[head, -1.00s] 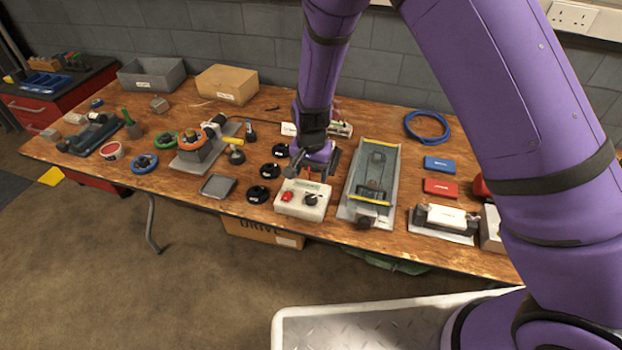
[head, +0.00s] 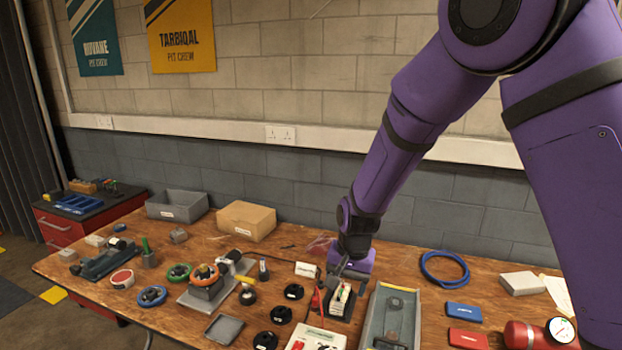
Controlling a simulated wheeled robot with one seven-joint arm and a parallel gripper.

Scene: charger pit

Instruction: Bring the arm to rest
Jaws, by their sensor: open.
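My purple arm (head: 435,105) comes down from the upper right of the head view and reaches over the back middle of the workbench (head: 185,318). My gripper (head: 338,272) is at its end, pointing down, open, with nothing seen between the fingers. It is just above and behind a small holder with white and yellow parts (head: 343,299). I cannot tell whether the fingers touch it. The fingertips are small and partly hidden by the purple wrist.
A white box with controls (head: 318,338) and a grey tray unit (head: 378,318) stand close in front. Black round pieces (head: 293,291) lie to the left. A blue cable coil (head: 444,267) and a red cylinder (head: 525,335) are to the right. Bins stand at the back left.

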